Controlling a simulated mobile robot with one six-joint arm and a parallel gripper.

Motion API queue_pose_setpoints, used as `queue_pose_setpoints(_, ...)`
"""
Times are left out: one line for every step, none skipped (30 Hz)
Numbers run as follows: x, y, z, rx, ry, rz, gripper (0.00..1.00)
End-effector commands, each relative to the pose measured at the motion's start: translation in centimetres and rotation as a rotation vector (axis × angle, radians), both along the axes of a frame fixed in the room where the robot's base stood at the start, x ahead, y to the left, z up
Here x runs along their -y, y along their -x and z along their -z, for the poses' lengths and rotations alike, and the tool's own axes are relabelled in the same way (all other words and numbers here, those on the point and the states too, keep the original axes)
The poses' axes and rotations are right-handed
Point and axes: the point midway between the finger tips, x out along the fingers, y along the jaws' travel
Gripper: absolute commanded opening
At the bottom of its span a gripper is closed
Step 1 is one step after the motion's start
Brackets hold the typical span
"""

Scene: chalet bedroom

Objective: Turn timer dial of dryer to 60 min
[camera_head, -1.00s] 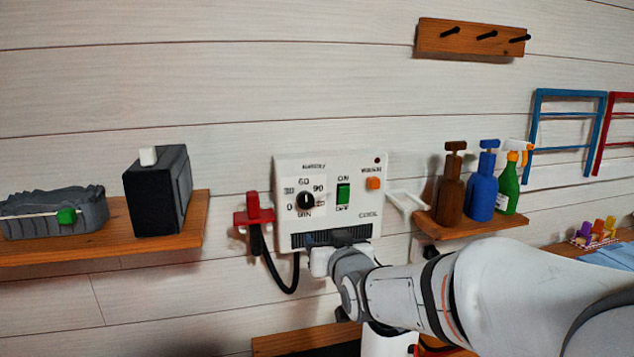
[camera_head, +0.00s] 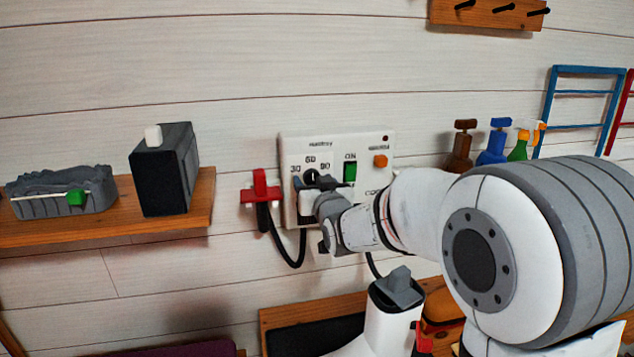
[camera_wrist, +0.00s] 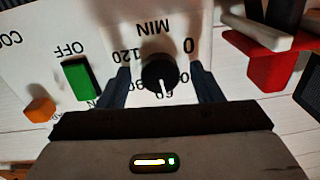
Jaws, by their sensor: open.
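The white dryer panel (camera_head: 328,142) is on the plank wall. Its black timer dial (camera_head: 311,176) shows just above my gripper (camera_head: 312,185). The wrist view shows the panel upside down, with the dial (camera_wrist: 159,72) between the two dark fingers of my gripper (camera_wrist: 161,87). The fingers are open, one on each side, with visible gaps beside the dial. The dial's white mark points down in that view, toward the partly hidden 60. The 0 and 120 labels are readable there. The gripper body hides the panel's lower part in the head view.
A green switch (camera_head: 350,172) and an orange button (camera_head: 380,161) are right of the dial. A red holder (camera_head: 261,188) with a black cord is left of the panel. A shelf (camera_head: 120,222) holds a black box (camera_head: 165,170) further left. Bottles stand behind my arm at right.

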Motion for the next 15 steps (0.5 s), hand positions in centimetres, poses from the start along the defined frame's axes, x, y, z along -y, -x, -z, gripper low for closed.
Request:
queue_pose_setpoints(0.02,-0.02,0.01,0.000,0.000,0.000,0.59)
queue_pose_setpoints(0.03,-0.01,0.01,0.000,0.000,0.000,0.59)
queue_pose_setpoints(0.04,0.00,0.01,0.000,0.000,0.001,0.59)
queue_pose_setpoints(0.04,0.00,0.01,0.000,0.000,0.001,0.59)
queue_pose_setpoints(0.05,-0.01,0.02,0.000,0.000,0.001,0.58)
queue_pose_setpoints(0.06,0.00,0.02,0.000,0.000,0.001,0.55)
queue_pose_setpoints(0.06,0.00,0.02,0.000,0.000,0.001,0.53)
queue_pose_setpoints(0.07,0.00,0.02,0.000,0.000,0.001,0.50)
queue_pose_setpoints(0.07,0.01,0.02,0.000,0.000,0.001,0.47)
queue_pose_setpoints(0.08,0.00,0.03,0.000,0.000,0.001,0.45)
queue_pose_setpoints(0.09,0.00,0.03,0.000,0.000,0.001,0.42)
queue_pose_setpoints(0.09,0.00,0.03,0.000,0.000,0.001,0.39)
queue_pose_setpoints(0.09,0.00,0.03,0.000,0.000,0.001,0.36)
queue_pose_setpoints(0.10,0.00,0.03,0.000,0.000,0.002,0.34)
queue_pose_setpoints(0.11,0.01,0.03,0.000,0.000,0.002,0.31)
